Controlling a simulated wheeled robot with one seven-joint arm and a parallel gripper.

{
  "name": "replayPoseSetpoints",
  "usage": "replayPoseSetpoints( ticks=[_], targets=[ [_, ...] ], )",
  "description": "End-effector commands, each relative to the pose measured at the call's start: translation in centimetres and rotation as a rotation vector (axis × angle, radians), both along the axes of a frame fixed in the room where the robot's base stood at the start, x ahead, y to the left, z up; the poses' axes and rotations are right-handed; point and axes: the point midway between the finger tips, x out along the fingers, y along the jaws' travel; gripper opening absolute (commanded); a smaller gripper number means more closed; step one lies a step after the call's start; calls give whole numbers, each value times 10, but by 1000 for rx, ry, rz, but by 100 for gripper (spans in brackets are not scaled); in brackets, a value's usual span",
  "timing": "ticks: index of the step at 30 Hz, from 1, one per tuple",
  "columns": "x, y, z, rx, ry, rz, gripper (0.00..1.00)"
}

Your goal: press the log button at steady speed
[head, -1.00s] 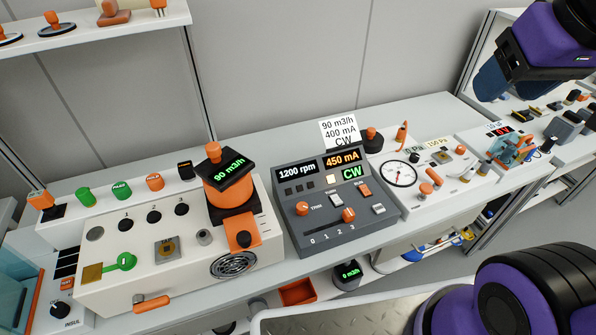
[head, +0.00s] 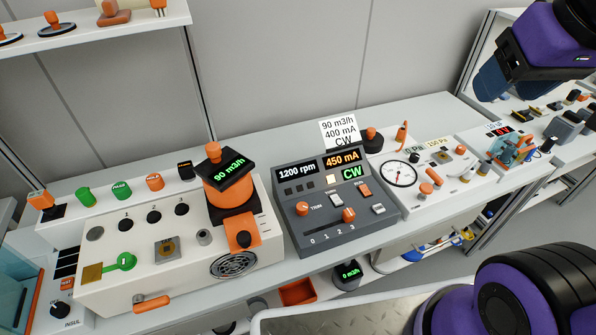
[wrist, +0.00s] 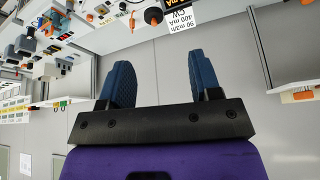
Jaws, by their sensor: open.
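The dark grey control panel (head: 336,232) stands on the bench in the middle of the head view. Its displays read 1200 rpm, 450 mA and CW. I cannot read which control is the log button. My gripper (wrist: 158,80) is open and empty in the wrist view, its two blue fingers wide apart. In the head view its fingers (head: 490,82) show at the upper right, above the bench and well apart from the panel.
A white card (head: 340,132) reading 90 m3/h, 400 mA, CW stands behind the panel. Left of the panel is an orange pump unit (head: 229,185) showing 90 m3/h on a white box. A round gauge (head: 399,174) is to the right. Air above the bench is clear.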

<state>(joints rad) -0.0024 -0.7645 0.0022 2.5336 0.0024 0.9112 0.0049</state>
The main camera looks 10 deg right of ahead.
Motion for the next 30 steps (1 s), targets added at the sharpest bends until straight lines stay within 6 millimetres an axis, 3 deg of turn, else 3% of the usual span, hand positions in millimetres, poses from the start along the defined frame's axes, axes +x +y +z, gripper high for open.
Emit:
replayPoseSetpoints(
  ticks=[1,9,30],
  targets=[
    [0,0,0,0,0,0,58],
    [0,0,0,0,0,0,0],
    [0,0,0,0,0,0,0]
  ],
)
